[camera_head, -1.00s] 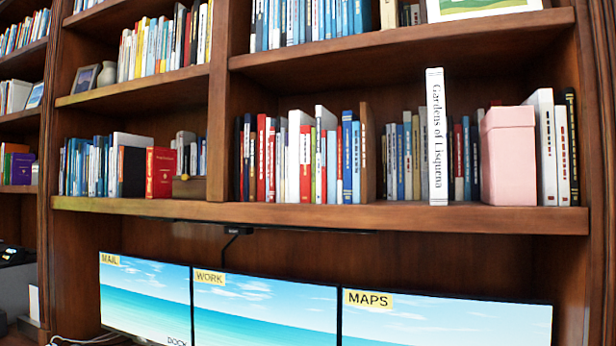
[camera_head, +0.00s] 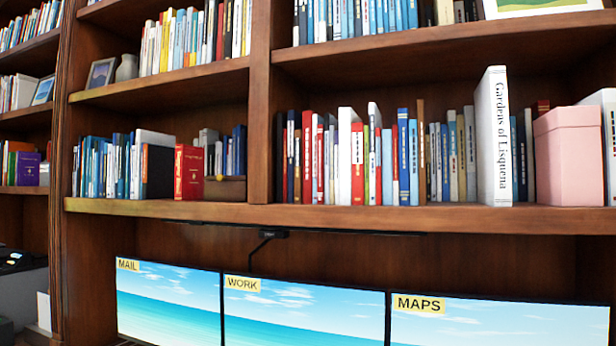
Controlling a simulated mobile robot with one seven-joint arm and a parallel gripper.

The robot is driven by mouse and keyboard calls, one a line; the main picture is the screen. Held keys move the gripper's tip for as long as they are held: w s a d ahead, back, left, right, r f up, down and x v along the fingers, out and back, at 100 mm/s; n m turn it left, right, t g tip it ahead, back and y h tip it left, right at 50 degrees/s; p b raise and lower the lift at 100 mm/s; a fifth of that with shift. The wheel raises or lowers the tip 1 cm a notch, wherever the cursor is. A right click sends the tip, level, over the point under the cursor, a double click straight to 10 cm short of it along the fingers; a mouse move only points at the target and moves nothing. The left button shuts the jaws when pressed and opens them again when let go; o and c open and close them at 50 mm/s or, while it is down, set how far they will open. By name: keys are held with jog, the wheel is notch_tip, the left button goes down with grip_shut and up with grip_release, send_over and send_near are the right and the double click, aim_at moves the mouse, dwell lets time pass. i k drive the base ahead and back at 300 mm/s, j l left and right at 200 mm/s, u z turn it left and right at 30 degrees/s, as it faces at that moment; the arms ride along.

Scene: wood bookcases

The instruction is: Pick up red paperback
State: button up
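A red book (camera_head: 188,172) with small gold lettering stands upright on the middle shelf, left of the upright divider. It is between a black book (camera_head: 159,172) on its left and a small brown wooden box (camera_head: 225,189) on its right. Other red spines stand in the row right of the divider, among them a red one (camera_head: 357,164) beside white books. I cannot tell from the picture which red book is a paperback. My gripper is not in view.
A white book titled "Gardens of Lisquena" (camera_head: 493,138) and a pink box (camera_head: 569,157) stand near the front edge of the shelf (camera_head: 350,217). Three monitors (camera_head: 300,310) stand below. Wooden shelves with more books are above, and a second bookcase is at left.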

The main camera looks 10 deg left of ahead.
aim_at(190, 172)
jog(key=i+j, duration=0.1)
jog(key=j, duration=2.1)
jog(key=i+j, duration=0.15)
jog(key=j, duration=1)
